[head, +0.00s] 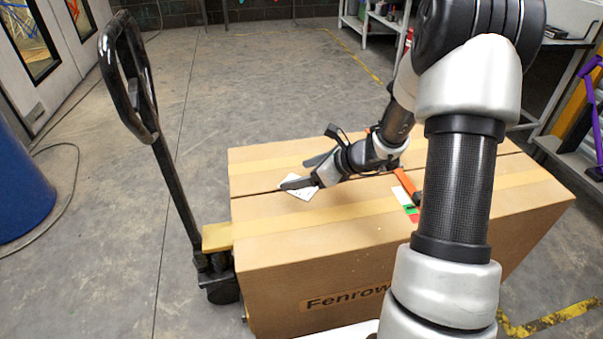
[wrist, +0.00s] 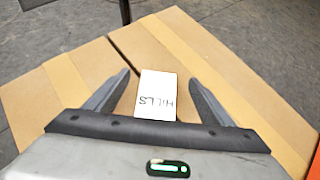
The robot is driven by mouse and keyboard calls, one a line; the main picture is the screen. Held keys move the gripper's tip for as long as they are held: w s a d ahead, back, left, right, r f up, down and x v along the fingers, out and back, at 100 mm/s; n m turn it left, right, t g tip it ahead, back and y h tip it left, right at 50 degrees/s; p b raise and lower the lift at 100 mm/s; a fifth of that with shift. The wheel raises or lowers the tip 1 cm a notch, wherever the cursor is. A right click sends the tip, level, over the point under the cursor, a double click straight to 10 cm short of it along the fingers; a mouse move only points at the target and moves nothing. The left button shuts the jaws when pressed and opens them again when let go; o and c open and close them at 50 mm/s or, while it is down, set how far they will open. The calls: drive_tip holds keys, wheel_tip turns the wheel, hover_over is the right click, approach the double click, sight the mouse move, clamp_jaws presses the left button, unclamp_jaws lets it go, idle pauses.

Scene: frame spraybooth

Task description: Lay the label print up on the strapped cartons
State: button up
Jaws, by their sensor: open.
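The label print (head: 302,191) is a small white sheet on top of the cartons (head: 330,225), near their left end. The label's near edge is hidden behind the gripper body.
A pallet truck's black handle (head: 168,165) rises at the cartons' left end. A blue drum (head: 22,185) stands at the far left. Shelving stands at the back right. Floor behind the cartons is clear.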

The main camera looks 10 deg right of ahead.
drive_tip(key=p+v, duration=0.3)
drive_tip(key=v, duration=1.4)
drive_tip(key=shift+r+p, duration=0.25)
drive_tip(key=shift+p, duration=0.15)
drive_tip(key=shift+s, duration=0.1)
drive_tip(key=s+a+r+n+g+h, duration=0.35)
drive_tip(key=s+a+r+n, duration=0.55)
drive_tip(key=n, duration=0.6)
drive_tip(key=s+a+r+n+t+h, duration=0.15)
drive_tip(key=s+r+n+h, duration=0.3)
drive_tip(key=s+n, duration=0.7)
wheel_tip(320, 180, up, 17)
drive_tip(key=p, duration=1.6)
drive_tip(key=shift+w+d+r+y, duration=0.15)
drive_tip(key=shift+w+d+y, duration=0.05)
drive_tip(key=shift+w+y, duration=0.15)
